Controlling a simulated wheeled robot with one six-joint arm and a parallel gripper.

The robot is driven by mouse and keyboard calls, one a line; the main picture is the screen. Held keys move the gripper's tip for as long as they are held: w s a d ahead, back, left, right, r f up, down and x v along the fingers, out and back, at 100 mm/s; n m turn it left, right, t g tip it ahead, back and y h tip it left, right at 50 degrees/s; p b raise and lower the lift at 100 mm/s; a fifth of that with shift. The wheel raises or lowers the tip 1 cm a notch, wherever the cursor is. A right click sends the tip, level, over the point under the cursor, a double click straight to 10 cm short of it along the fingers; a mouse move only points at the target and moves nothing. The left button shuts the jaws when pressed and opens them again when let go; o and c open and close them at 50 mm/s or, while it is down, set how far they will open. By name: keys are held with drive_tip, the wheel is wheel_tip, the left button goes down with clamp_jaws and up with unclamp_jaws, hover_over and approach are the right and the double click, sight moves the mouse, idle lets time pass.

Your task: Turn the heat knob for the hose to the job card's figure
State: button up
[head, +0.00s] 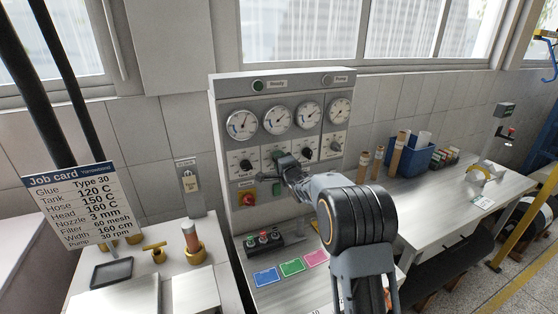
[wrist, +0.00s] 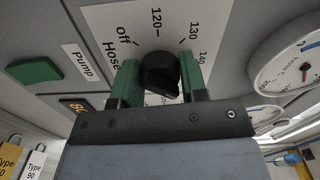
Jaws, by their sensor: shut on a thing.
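The job card (head: 68,204) at left in the head view reads Tank 120 C, Hose 150 C, Head 160 C. The grey control panel (head: 226,118) carries a row of gauges above a row of black knobs. My gripper (head: 281,162) reaches the second knob from the left and mostly hides it. In the wrist view my gripper (wrist: 158,80) has its green-padded fingers on either side of the black hose knob (wrist: 158,70), shut on it. The dial plate (wrist: 118,18) reads "Hose", off, 120, 130, 140; larger figures are not readable. The knob's pointer direction is unclear.
Other knobs stand close by: the left one (head: 245,164) and the head knob (head: 306,153). A green pump button (wrist: 35,70) and a gauge (wrist: 290,68) flank the dial. Coloured cards lie on the bench in front.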

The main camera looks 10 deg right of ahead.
drive_tip(key=shift+m, duration=0.7)
drive_tip(key=o, duration=0.9)
drive_tip(key=s+d+b, duration=0.1)
drive_tip(key=s, duration=0.3)
drive_tip(key=s+b, duration=0.2)
drive_tip(key=s, duration=0.3)
drive_tip(key=s+d+b, duration=0.1)
drive_tip(key=s, duration=0.3)
drive_tip(key=shift+s+d, duration=0.3)
drive_tip(key=shift+d, duration=0.05)
